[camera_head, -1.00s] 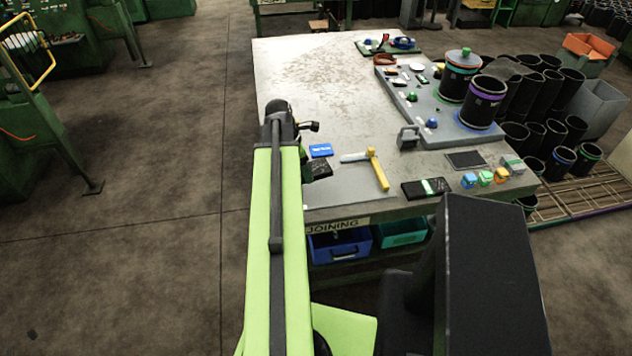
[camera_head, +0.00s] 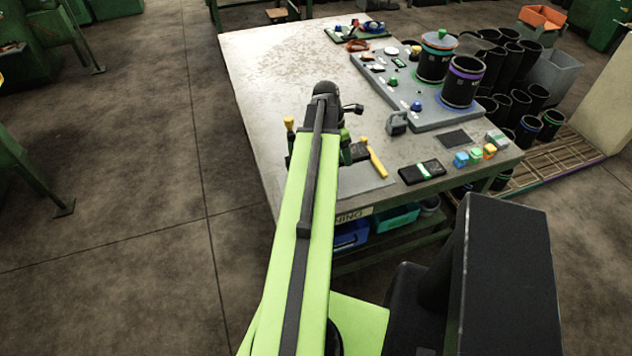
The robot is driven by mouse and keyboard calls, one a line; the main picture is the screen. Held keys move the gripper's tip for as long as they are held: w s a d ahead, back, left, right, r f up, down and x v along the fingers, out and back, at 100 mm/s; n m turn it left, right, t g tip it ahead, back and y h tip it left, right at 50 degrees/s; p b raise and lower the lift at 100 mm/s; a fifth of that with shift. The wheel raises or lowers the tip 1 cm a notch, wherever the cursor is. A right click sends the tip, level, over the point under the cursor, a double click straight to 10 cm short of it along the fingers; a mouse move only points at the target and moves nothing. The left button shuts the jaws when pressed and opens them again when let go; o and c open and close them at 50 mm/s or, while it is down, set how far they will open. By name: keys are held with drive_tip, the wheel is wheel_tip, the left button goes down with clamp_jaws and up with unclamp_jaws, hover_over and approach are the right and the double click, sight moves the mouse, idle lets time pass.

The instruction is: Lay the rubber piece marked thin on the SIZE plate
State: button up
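My gripper (camera_head: 346,152) is at the end of my green arm, low over the near part of the table (camera_head: 285,75). The arm covers much of it, so its fingers and anything between them cannot be made out. No marking "thin" or "SIZE" can be read. A dark flat plate (camera_head: 453,139) lies near the table's right front. A black flat piece with a green and white band (camera_head: 421,171) lies at the front edge, right of my gripper. Which of these, if either, is the task's piece or plate I cannot tell.
A yellow-handled tool (camera_head: 376,162) lies just right of my gripper. A grey board (camera_head: 447,118) holds two black sleeves, one with a purple band (camera_head: 462,82). Small coloured blocks (camera_head: 475,156) line the right corner. The table's far left is clear.

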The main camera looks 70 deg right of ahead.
drive_tip(key=shift+s+d+r, duration=0.1)
drive_tip(key=shift+s+d, duration=0.25)
drive_tip(key=shift+s, duration=0.3)
drive_tip(key=shift+s+d+r, duration=0.1)
drive_tip(key=shift+s+d, duration=0.2)
drive_tip(key=shift+s, duration=0.3)
drive_tip(key=w+a+f+b, duration=0.1)
drive_tip(key=w+f+b, duration=0.1)
drive_tip(key=w, duration=0.1)
drive_tip(key=w+a+f+b, duration=0.2)
drive_tip(key=w, duration=0.1)
drive_tip(key=w+a+f+b, duration=0.2)
drive_tip(key=w+f+b, duration=0.1)
drive_tip(key=shift+w+a, duration=0.15)
drive_tip(key=shift+w, duration=0.25)
drive_tip(key=shift+w+a, duration=0.15)
drive_tip(key=shift+w, duration=0.15)
wheel_tip(320, 180, down, 4)
drive_tip(key=b, duration=0.4)
drive_tip(key=shift+f, duration=0.25)
drive_tip(key=shift+r, duration=0.2)
drive_tip(key=shift+f, duration=0.1)
drive_tip(key=o, duration=1.7)
